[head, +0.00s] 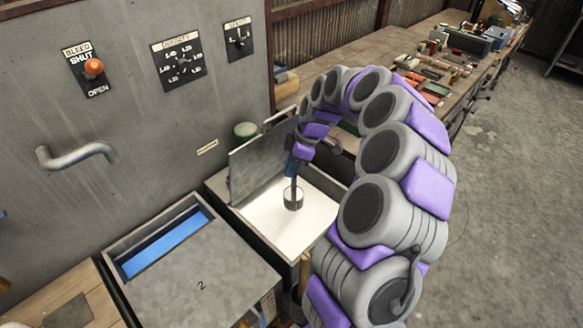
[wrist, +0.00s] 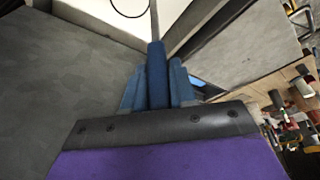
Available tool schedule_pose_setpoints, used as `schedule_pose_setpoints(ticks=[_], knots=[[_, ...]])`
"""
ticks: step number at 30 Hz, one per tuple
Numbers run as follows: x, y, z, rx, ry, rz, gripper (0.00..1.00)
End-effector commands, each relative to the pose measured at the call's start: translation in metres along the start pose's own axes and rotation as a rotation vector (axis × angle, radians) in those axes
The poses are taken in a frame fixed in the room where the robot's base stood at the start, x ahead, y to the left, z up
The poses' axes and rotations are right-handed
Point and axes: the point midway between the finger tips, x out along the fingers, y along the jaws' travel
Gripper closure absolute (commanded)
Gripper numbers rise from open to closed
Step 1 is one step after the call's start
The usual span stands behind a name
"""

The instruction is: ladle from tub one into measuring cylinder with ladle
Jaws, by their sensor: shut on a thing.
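My gripper (head: 291,166) is shut on the blue handle of the ladle (head: 293,199). The ladle hangs roughly upright, its metal cup over or at the white liquid (head: 312,214) in the open tub; I cannot tell how deep the cup sits. This tub (head: 220,186) has its grey lid (head: 262,160) raised behind the ladle. In the wrist view, the gripper (wrist: 157,90) has its blue fingers on both sides of the ladle handle (wrist: 156,68), and part of a dark rim shows at the top. I cannot make out a measuring cylinder in either view.
A grey panel (head: 150,130) with dials, an orange knob and a handle rises behind. A long cluttered workbench (head: 400,45) runs back right. Bare floor lies at right.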

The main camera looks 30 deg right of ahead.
Motion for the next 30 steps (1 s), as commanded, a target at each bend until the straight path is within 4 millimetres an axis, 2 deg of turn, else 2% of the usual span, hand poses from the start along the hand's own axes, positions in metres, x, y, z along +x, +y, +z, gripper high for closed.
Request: schedule_pose_setpoints(ticks=[21, 30], knots=[[-0.042, 0.001, -0.016, 0.000, 0.000, 0.004, 1.00], [-0.046, 0.001, -0.017, 0.000, 0.000, 0.003, 1.00]])
